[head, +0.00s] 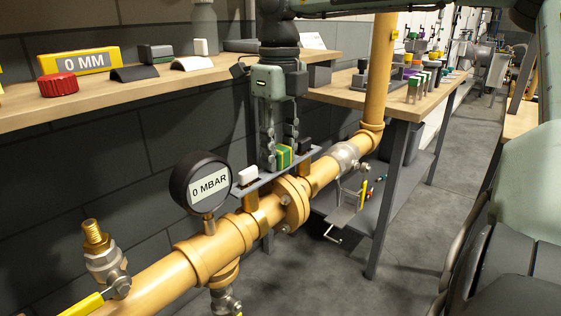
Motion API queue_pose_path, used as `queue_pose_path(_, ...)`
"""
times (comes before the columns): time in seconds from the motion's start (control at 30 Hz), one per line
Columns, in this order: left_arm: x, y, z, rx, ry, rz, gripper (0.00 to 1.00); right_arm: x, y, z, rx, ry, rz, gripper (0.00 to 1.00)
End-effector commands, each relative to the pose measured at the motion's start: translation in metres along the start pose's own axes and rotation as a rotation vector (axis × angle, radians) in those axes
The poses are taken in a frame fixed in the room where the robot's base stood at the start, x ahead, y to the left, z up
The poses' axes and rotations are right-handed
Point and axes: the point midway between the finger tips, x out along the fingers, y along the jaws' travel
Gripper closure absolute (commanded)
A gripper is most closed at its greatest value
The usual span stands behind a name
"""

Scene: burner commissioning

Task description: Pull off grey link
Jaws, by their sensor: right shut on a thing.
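My right gripper (280,158) points down over the pipe flange, its fingers closed around a small green-and-yellow block (285,158). That block is at a narrow grey plate (222,190), which lies across two yellow posts above the yellow pipe. A white block (248,176) sits on the plate to the left of the gripper, and a dark block (304,146) to its right. I cannot tell for certain which piece is the grey link; the fingers hide part of the plate. My left gripper is not in view.
A round gauge (201,183) reading 0 MBAR stands on the yellow pipe (160,280), left of the plate. A valve with a yellow handle (85,303) is at lower left. A wooden shelf (110,95) with several parts runs behind. A second bench (400,105) stands back right.

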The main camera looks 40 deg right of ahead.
Motion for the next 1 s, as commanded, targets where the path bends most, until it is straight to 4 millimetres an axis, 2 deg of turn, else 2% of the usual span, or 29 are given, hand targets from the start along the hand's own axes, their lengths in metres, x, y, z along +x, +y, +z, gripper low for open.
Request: queue_pose_path(1.0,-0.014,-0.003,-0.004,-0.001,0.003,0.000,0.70,-0.021,0.000,0.000,0.000,-0.001,0.000,0.99)
